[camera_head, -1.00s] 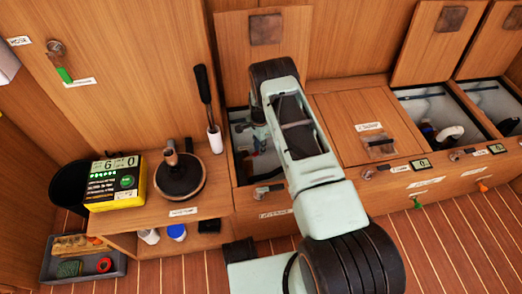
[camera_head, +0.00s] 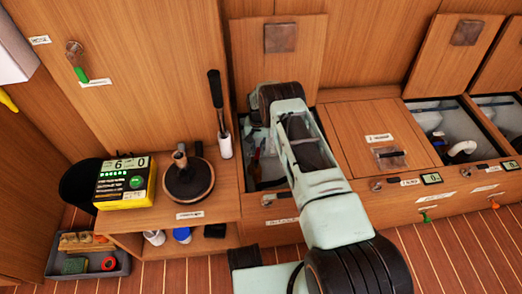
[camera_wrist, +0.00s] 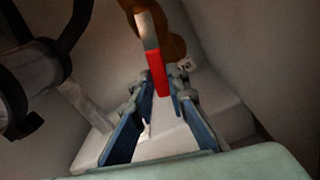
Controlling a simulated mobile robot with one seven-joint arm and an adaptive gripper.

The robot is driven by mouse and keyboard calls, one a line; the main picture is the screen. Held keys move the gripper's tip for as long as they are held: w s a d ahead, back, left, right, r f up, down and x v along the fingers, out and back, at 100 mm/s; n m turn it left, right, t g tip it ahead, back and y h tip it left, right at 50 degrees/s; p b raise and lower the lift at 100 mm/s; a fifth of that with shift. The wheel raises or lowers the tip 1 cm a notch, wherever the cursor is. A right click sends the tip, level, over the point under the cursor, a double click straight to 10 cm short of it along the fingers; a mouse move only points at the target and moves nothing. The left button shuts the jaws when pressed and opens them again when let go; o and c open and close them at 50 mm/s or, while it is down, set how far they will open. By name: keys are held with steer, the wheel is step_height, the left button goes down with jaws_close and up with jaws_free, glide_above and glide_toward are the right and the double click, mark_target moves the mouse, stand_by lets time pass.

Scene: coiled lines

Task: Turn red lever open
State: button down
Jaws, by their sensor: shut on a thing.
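The red lever (camera_wrist: 156,72) shows in the wrist view, with a bare metal shank above its red grip. It meets an orange-brown valve body (camera_wrist: 168,42) at the top. My gripper (camera_wrist: 161,84) has its blue-padded fingers on either side of the red grip and is shut on it near the fingertips. In the head view my arm reaches down into an open locker (camera_head: 262,185).
Pale locker walls and dark pipework (camera_wrist: 30,80) lie close around the gripper. In the head view, a raised hatch lid (camera_head: 280,70) stands behind the open locker. A closed hatch (camera_head: 365,135) lies to its right. A yellow meter (camera_head: 125,183) sits on the left bench.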

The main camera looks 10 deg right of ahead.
steer(key=shift+w+a+n, duration=0.1)
steer(key=shift+a+n, duration=0.3)
steer(key=shift+n, duration=0.3)
steer(key=shift+a, duration=0.1)
steer(key=c, duration=1.9)
jaws_free()
steer(key=shift+r, duration=0.1)
step_height(320, 180, up, 12)
steer(key=shift+f, duration=0.1)
